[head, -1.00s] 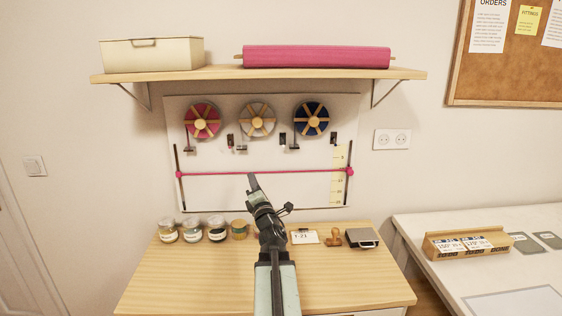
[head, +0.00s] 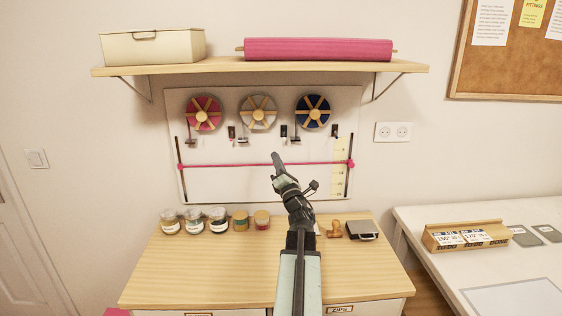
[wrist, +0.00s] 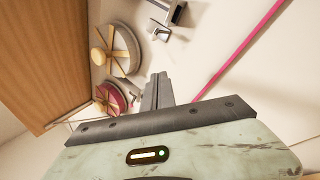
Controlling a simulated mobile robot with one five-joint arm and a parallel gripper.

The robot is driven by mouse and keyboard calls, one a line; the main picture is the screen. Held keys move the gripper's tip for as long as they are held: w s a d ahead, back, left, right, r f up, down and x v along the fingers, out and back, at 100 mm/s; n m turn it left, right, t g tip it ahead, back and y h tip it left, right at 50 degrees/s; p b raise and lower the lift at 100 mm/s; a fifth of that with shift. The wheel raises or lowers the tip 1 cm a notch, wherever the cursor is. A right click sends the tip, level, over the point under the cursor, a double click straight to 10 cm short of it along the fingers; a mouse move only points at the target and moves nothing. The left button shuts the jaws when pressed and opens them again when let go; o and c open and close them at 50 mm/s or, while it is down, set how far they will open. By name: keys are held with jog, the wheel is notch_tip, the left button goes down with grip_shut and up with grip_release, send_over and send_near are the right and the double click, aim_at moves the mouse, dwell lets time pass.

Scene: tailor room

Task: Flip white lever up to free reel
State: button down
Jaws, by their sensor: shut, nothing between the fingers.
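Pink (head: 203,113), white (head: 258,112) and blue (head: 313,111) reels hang in a row on a pale wall board. A small lever (head: 243,140) sits just below the white reel, and similar dark fittings sit by the others. My gripper (head: 277,158) is shut and empty, pointing up in front of the board, below and to the right of the white reel. It appears apart from the levers. In the wrist view my shut fingers (wrist: 157,90) are at the centre, with the white reel (wrist: 124,48) and pink reel to the left and metal fittings (wrist: 165,20) above.
A pink cord (head: 225,166) crosses the board below the reels, level with my gripper's tip. A wooden shelf (head: 215,68) holds a cream box (head: 152,46) and a pink roll (head: 318,50). Several jars (head: 192,221), a stamp (head: 335,229) and a dark case (head: 362,231) stand on the cabinet top.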

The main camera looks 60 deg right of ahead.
aim_at(284, 135)
jog(key=p+x, duration=0.2)
jog(key=x, duration=0.4)
jog(key=shift+d+r, duration=0.15)
jog(key=shift+r, duration=0.05)
jog(key=s, duration=0.2)
jog(key=s+r+p, duration=0.1)
jog(key=shift+s+d, duration=0.15)
jog(key=shift+s, duration=0.25)
